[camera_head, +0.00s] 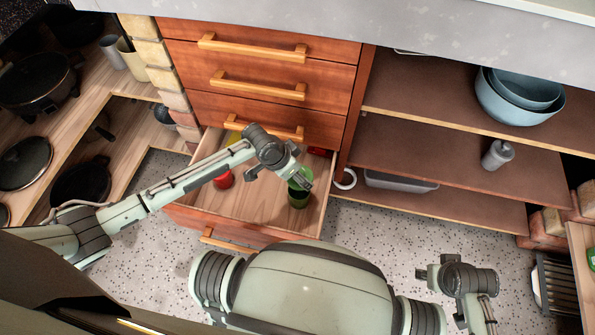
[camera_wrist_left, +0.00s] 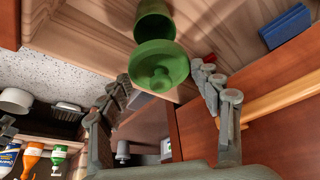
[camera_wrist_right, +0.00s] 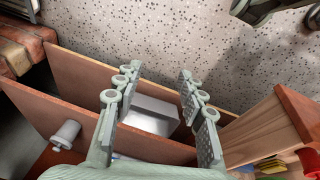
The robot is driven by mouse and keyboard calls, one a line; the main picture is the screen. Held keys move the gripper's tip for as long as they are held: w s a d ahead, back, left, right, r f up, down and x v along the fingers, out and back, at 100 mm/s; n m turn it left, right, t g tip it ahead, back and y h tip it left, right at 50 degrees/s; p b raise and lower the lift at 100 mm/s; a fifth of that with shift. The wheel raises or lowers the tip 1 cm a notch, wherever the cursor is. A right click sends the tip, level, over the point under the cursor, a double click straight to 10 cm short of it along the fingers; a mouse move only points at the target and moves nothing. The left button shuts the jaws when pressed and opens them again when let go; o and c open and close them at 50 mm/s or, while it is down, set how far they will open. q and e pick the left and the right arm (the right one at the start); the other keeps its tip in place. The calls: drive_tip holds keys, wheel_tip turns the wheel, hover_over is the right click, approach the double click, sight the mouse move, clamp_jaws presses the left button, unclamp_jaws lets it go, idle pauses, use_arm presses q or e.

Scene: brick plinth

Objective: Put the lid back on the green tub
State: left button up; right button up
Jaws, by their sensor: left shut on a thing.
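The green tub (camera_head: 299,198) stands in the open drawer, at its right side; its body also shows in the left wrist view (camera_wrist_left: 153,22). The green lid (camera_wrist_left: 160,68), round with a knob, is between the fingers of my left gripper (camera_wrist_left: 165,78), knob towards the camera. My left gripper (camera_head: 281,172) is shut on the lid, right by the tub's top. The lid overlaps the tub in the left wrist view; I cannot tell whether they touch. My right gripper (camera_wrist_right: 157,85) is open and empty, away from the drawer, low on the right in the head view (camera_head: 428,270).
The open wooden drawer (camera_head: 258,205) also holds a red item (camera_head: 223,179); a blue block (camera_wrist_left: 287,25) shows in the left wrist view. Closed drawers (camera_head: 258,88) overhang its back. Open shelves (camera_head: 450,150) with blue bowls (camera_head: 518,100) stand to the right. Speckled floor is clear in front.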

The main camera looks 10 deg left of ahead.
use_arm(q)
drive_tip(key=shift+f+b, duration=1.15)
drive_tip(key=shift+b, duration=0.15)
wheel_tip(320, 180, down, 4)
drive_tip(key=b, duration=0.3)
use_arm(e)
wheel_tip(320, 180, up, 13)
drive_tip(key=s+t, duration=0.1)
drive_tip(key=shift+s+h, duration=0.15)
drive_tip(key=shift+h, duration=0.15)
use_arm(q)
drive_tip(key=shift+r+p, duration=0.2)
drive_tip(key=shift+p, duration=0.6)
use_arm(e)
drive_tip(key=shift+a+r, duration=0.1)
drive_tip(key=shift+r, duration=0.65)
use_arm(q)
drive_tip(key=shift+s+f+p, duration=0.1)
drive_tip(key=shift+f+p, duration=0.1)
drive_tip(key=shift+p, duration=0.4)
use_arm(e)
drive_tip(key=shift+r, duration=0.6)
use_arm(q)
drive_tip(key=shift+a, duration=0.1)
drive_tip(key=o, duration=0.9)
drive_tip(key=shift+c, duration=0.2)
drive_tip(key=shift+o, duration=0.6)
